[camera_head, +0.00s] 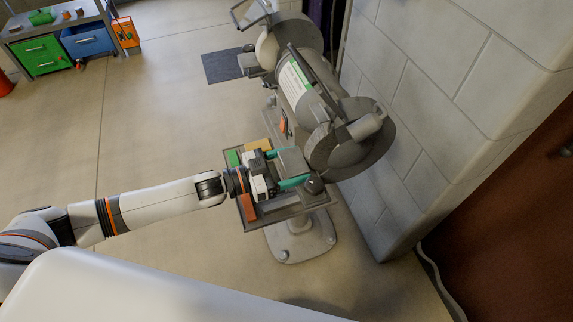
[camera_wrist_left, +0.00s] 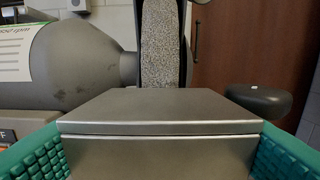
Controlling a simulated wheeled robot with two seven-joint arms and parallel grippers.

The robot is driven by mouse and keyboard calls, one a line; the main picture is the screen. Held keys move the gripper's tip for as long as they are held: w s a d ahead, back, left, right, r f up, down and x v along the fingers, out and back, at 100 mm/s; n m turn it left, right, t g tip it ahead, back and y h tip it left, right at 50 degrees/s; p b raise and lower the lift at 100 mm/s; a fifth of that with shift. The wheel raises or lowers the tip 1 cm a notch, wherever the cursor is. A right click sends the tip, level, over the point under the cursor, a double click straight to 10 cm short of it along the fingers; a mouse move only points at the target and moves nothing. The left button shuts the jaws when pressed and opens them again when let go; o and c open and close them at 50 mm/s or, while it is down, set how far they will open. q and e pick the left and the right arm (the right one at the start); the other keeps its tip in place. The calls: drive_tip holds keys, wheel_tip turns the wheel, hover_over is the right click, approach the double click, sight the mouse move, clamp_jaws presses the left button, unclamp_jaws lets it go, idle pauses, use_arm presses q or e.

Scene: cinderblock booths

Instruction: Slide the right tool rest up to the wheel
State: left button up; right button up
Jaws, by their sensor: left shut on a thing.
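The bench grinder (camera_head: 300,85) stands on a pedestal beside the block wall. Its right wheel (camera_head: 345,145) is the nearer one in the head view; the rough grey wheel face (camera_wrist_left: 160,42) shows in the left wrist view. The right tool rest (camera_head: 290,161) is a grey metal block in front of that wheel. My left gripper (camera_head: 287,168) is shut on it, with teal fingers on both sides. In the left wrist view the tool rest (camera_wrist_left: 160,125) fills the space between the fingers, its far edge just below the wheel face. Any gap is hard to judge. My right gripper is not in view.
A tray (camera_head: 285,213) with coloured blocks surrounds the gripper on the pedestal. A dark round knob (camera_wrist_left: 259,98) stands right of the tool rest. The block wall (camera_head: 430,75) is close behind the grinder. A shelf with bins (camera_head: 88,40) stands far left; open floor lies between.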

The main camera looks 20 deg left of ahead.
use_arm(q)
drive_tip(key=o, duration=1)
drive_tip(key=shift+c, duration=0.2)
drive_tip(key=shift+o, duration=0.7)
drive_tip(key=shift+w+d, duration=0.15)
drive_tip(key=shift+d, duration=0.05)
drive_tip(key=b+v, duration=0.2)
drive_tip(key=v, duration=1)
